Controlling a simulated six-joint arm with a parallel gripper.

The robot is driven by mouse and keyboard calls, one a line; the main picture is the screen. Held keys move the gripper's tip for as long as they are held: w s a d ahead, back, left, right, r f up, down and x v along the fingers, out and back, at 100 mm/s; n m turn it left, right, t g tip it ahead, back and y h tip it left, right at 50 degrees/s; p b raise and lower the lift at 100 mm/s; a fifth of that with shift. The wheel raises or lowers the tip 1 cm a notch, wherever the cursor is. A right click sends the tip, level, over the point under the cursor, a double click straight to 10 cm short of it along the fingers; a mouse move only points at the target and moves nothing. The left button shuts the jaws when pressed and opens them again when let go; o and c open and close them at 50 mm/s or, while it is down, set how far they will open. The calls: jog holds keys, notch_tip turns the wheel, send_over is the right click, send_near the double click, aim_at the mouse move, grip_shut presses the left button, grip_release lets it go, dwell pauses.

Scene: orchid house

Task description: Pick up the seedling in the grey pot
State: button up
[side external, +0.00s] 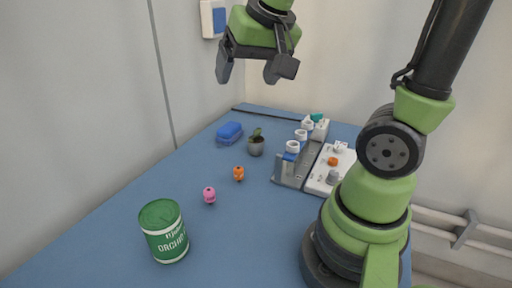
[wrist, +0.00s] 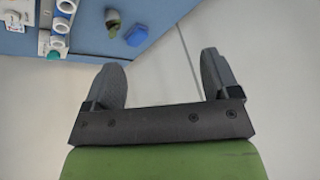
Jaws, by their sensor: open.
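The seedling (side external: 257,133) has small green leaves and stands in a grey pot (side external: 256,148) on the blue table, towards the back. In the wrist view the grey pot (wrist: 112,16) shows at the top edge with the seedling (wrist: 112,29) beside it in the picture. My gripper (side external: 246,78) is open and empty, raised high above the table's far part. In the wrist view its two dark fingers (wrist: 164,72) stand apart with only the pale wall and floor between them.
A blue sponge-like block (side external: 229,131) lies left of the pot. A grey rack (side external: 291,170) with white-capped tubes and a white tray (side external: 318,182) stand to the right. Orange (side external: 239,174) and pink (side external: 209,195) figures and a green tin (side external: 165,232) stand nearer.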

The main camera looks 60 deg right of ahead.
jog(key=w+d+f+m+g+h, duration=0.2)
jog(key=w+d+f, duration=0.2)
jog(key=w+d, duration=0.15)
jog(key=m+g, duration=0.2)
send_over(256, 141)
jog(key=a, duration=0.3)
jog(key=shift+h, duration=0.4)
jog(key=f, duration=1.7)
jog(key=shift+s+f, duration=0.4)
jog(key=shift+x, duration=2.9)
jog(key=shift+w+d, duration=0.1)
jog(key=shift+d, duration=0.05)
jog(key=c, duration=1)
